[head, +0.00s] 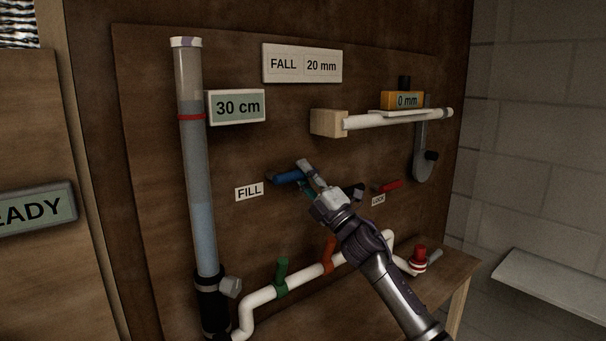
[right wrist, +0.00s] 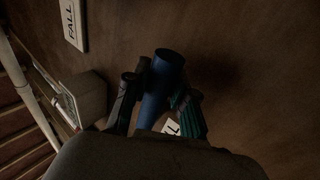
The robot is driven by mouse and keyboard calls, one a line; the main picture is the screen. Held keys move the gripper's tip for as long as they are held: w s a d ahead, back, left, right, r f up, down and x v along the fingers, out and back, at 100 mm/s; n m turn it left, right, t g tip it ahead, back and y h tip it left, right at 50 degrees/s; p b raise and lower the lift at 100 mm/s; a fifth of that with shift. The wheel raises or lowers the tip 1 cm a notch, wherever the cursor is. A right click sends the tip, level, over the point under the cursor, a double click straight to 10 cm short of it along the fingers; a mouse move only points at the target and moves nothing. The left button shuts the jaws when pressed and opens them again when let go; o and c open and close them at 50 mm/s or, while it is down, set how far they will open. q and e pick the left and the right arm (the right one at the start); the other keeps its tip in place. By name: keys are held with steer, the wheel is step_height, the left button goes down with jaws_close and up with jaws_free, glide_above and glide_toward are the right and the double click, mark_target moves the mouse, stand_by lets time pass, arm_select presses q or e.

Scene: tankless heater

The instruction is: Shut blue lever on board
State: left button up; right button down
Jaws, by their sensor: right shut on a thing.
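The blue lever (head: 286,177) sticks out from the brown board (head: 225,150) just right of the white FILL label (head: 249,191). It points to the left, roughly level. My right gripper (head: 303,176) is at the lever, shut on it. In the right wrist view the blue lever (right wrist: 161,85) lies between the two fingers of my right gripper (right wrist: 160,95). The lever's base on the board is partly hidden by the gripper. My left gripper is not in view.
A red lever (head: 389,185) with a LOCK label is to the right. A clear water tube (head: 196,150) stands left. A white rod (head: 395,118) juts out above.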

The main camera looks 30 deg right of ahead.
steer(key=shift+f+h, duration=0.2)
steer(key=shift+h, duration=0.1)
steer(key=c, duration=0.9)
jaws_free()
steer(key=shift+r, duration=0.1)
steer(key=v, duration=1.2)
steer(key=shift+d, duration=0.1)
